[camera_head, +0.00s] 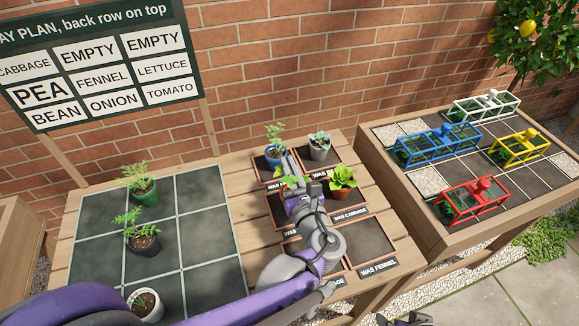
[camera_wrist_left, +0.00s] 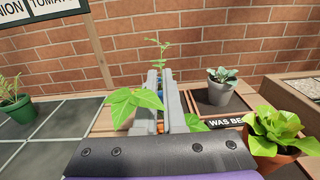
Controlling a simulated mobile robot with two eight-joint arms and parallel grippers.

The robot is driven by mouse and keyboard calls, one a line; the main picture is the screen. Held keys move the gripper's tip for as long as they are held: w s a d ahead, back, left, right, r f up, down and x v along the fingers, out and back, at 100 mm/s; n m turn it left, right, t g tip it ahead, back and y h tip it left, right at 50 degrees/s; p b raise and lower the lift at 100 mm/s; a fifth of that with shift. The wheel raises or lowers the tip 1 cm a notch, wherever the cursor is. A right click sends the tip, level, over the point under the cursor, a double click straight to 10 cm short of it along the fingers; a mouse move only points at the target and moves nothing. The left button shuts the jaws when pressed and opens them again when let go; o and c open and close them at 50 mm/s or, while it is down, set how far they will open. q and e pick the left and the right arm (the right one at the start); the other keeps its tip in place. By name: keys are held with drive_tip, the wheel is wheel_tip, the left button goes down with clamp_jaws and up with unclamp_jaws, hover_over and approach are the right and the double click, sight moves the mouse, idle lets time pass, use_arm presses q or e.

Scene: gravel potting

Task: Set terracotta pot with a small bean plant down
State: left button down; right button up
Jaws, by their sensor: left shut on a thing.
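My left gripper (camera_head: 290,166) is shut over the display of small trays, and its fingers (camera_wrist_left: 160,100) show pale grey in the left wrist view. The bean plant's broad green leaves (camera_head: 291,182) stick out beside the fingers; in the left wrist view, leaves (camera_wrist_left: 135,103) spread to both sides of them. The terracotta pot under these leaves is hidden by the gripper, so I cannot tell whether it touches the tray. A dark part of what may be my right gripper (camera_head: 405,319) shows at the bottom edge of the head view.
A blue pot (camera_head: 273,159) and a grey pot (camera_head: 319,153) stand behind. A terracotta pot with yellow-green leaves (camera_head: 342,192) stands to the right. The dark grid mat (camera_head: 205,225) holds green, black and white pots on its left. An empty tray (camera_head: 368,240) lies in front.

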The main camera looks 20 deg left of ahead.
use_arm(q)
drive_tip(key=shift+f, duration=0.1)
drive_tip(key=c, duration=1)
unclamp_jaws()
drive_tip(key=shift+r, duration=0.35)
drive_tip(key=v, duration=1.2)
drive_tip(key=shift+f+p, duration=0.2)
drive_tip(key=shift+p, duration=0.2)
